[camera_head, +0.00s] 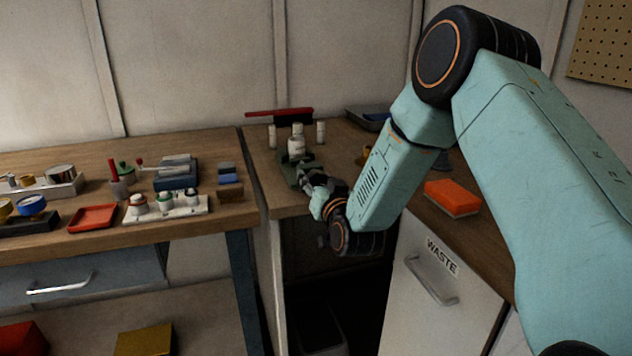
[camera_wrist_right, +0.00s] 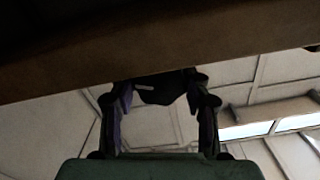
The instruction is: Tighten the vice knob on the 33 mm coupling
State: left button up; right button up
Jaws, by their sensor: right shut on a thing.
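A small green vice (camera_head: 285,167) sits near the front edge of the right-hand bench. A white coupling (camera_head: 297,146) stands upright in it. My right gripper (camera_head: 309,178) is at the near side of the vice, low by the bench edge. In the right wrist view its two fingers (camera_wrist_right: 160,95) are on either side of a dark knob (camera_wrist_right: 160,88) and shut on it. In the head view the knob is hidden by the gripper. My left gripper is in neither view.
An orange sponge-like block (camera_head: 452,197) lies to the right, above the WASTE cabinet (camera_head: 440,285). The left bench holds a red tray (camera_head: 93,218) and a white rack (camera_head: 165,208). A gap separates the benches below.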

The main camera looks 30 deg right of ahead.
jog(key=shift+m, duration=0.6)
jog(key=o, duration=0.9)
jog(key=v, duration=1.2)
jog(key=shift+s, duration=0.1)
